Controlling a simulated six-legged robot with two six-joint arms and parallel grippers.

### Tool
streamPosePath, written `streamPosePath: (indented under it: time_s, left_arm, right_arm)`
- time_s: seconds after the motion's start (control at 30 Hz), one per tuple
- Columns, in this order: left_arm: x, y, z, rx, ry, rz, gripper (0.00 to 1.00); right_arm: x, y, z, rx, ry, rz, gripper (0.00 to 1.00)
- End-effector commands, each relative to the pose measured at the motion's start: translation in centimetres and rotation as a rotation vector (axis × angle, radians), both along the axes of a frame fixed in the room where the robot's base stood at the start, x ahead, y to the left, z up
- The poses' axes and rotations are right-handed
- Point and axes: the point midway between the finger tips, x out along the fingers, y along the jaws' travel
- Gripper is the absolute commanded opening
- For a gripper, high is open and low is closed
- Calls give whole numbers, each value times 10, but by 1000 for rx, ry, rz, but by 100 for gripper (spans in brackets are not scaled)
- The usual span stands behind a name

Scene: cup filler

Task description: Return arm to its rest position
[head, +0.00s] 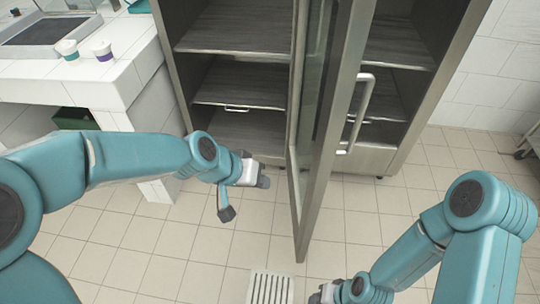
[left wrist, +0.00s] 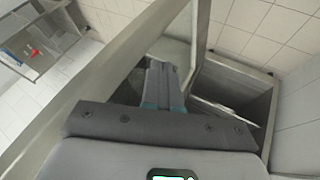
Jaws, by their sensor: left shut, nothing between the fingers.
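My left gripper (head: 264,182) is in front of the open steel cabinet, just left of the opened glass door's edge. It is shut and empty. In the left wrist view its fingers (left wrist: 163,85) show together, with nothing between them. My left arm reaches in from the left, bent down at the wrist. My right gripper (head: 326,294) is low at the bottom edge of the head view, partly cut off, above the tiled floor. Its fingers are too small and hidden to tell their state.
The cabinet (head: 235,28) has bare shelves. Its framed glass door (head: 325,130) stands swung out towards me, with a handle (head: 361,112). A white tiled counter (head: 100,90) at left carries two small cups (head: 66,49). A floor drain (head: 270,287) lies below.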

Motion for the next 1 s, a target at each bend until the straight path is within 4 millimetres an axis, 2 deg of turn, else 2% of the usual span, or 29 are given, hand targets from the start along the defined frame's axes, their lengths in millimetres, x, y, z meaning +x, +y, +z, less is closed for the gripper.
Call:
streamPosePath:
  time_s: [0.17,0.27,0.37,0.4,0.47,0.5,0.6,0.7,0.8,1.0]
  left_arm:
    - [-1,2,0,2,3,2,0]
    - [-5,8,-19,22,39,24,0]
    - [-22,25,-67,69,126,77,0]
    - [-35,33,-91,91,171,103,0]
    - [-60,45,-125,118,237,138,0]
    - [-79,50,-144,129,279,159,0]
    - [-129,58,-180,137,373,201,0]
    - [-167,59,-197,125,436,228,0]
    - [-187,58,-205,113,465,244,0]
    - [-190,57,-208,110,468,249,0]
  right_arm:
    - [0,0,0,0,0,0,43]
    - [0,0,7,0,0,0,43]
    - [0,0,22,0,0,0,43]
    - [0,0,29,0,0,0,43]
    - [0,0,40,0,0,0,43]
    - [0,0,46,0,0,0,43]
    - [0,0,59,0,0,0,43]
    - [0,0,67,0,0,0,43]
    - [0,0,70,0,0,0,43]
    - [0,0,68,0,0,0,43]
